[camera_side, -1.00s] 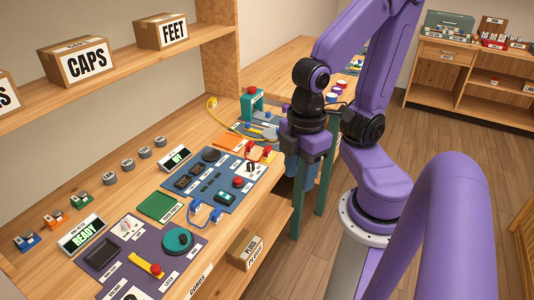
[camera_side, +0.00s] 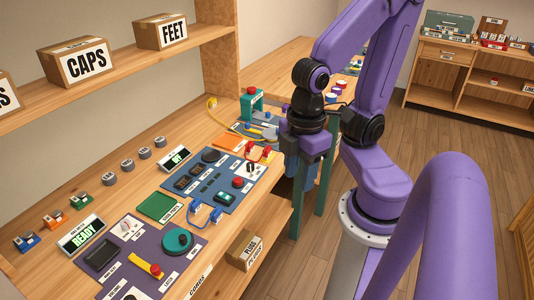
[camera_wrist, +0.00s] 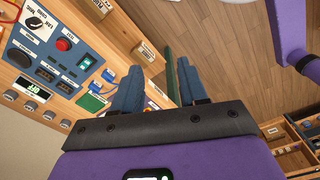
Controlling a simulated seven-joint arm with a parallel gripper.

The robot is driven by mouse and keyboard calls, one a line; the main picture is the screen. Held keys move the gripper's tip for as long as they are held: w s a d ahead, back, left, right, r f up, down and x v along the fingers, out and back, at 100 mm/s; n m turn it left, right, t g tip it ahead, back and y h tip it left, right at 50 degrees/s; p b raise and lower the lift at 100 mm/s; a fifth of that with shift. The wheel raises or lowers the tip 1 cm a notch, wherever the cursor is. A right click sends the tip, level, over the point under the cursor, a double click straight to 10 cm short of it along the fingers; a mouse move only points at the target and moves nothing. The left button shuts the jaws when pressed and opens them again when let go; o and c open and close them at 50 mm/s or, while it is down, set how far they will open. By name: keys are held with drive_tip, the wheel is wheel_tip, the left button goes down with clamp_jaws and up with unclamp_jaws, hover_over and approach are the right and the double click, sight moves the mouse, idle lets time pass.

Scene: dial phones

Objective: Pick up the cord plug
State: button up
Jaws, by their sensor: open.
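A blue cord (camera_side: 204,213) with blue plugs at its ends lies at the front edge of the bench, beside the green pad, in the side view. One cord plug (camera_side: 216,215) is at its right end. Blue cord also shows in the wrist view (camera_wrist: 99,92), left of my fingers, partly hidden. My gripper (camera_side: 298,178) hangs off the front of the bench, right of the cord and apart from it. In the wrist view my gripper (camera_wrist: 157,75) has its blue fingers apart with nothing between them.
A blue panel (camera_side: 205,178) with switches and a purple panel (camera_side: 140,248) lie on the bench. A yellow cord (camera_side: 222,116) lies farther back. A cardboard box (camera_side: 244,249) sits on the shelf below the bench edge. Open floor lies right of the bench.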

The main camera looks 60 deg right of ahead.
drive_tip(key=shift+o, duration=0.8)
